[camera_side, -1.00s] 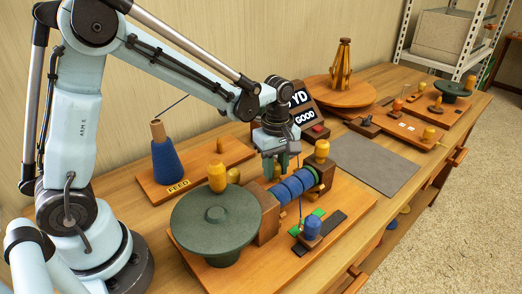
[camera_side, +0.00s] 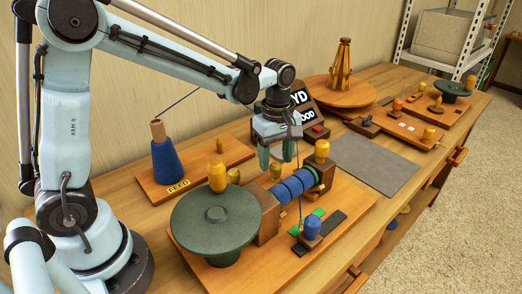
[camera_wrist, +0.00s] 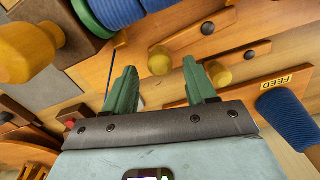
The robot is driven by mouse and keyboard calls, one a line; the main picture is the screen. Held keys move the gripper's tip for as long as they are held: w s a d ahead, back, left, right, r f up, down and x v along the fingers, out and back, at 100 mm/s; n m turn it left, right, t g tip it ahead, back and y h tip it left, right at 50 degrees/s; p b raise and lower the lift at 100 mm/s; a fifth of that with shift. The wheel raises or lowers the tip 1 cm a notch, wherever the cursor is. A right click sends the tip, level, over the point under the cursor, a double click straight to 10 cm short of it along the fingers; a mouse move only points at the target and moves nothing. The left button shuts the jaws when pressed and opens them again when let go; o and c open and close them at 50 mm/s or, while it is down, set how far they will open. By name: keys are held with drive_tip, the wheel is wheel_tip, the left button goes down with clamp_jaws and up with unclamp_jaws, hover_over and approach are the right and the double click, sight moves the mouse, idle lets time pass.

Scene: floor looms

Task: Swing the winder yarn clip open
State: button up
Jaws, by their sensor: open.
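My gripper (camera_side: 276,155) is open, its two green fingers pointing down above the back of the winder (camera_side: 265,220), with air between them. In the wrist view my gripper (camera_wrist: 160,66) shows a small yellow knob (camera_wrist: 160,61) between its fingertips. That knob ends a wooden bar with a dark pivot (camera_wrist: 207,28). A second bar (camera_wrist: 250,54) with a yellow knob (camera_wrist: 217,73) lies beside it, roughly parallel. The nearer knob shows just below the fingers in the side view (camera_side: 275,169). Which bar is the yarn clip, I cannot tell for sure.
The winder's blue-wound drum (camera_side: 293,187) and green crank disc (camera_side: 215,217) stand in front. The FEED board (camera_side: 195,172) with its blue cone (camera_side: 167,162) is to the left. A sign box (camera_side: 310,108) stands close behind my gripper. A grey mat (camera_side: 375,163) is clear.

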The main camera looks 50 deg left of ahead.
sight(276, 164)
wheel_tip(276, 164, up, 9)
idle(0.4)
drive_tip(key=shift+f, duration=0.1)
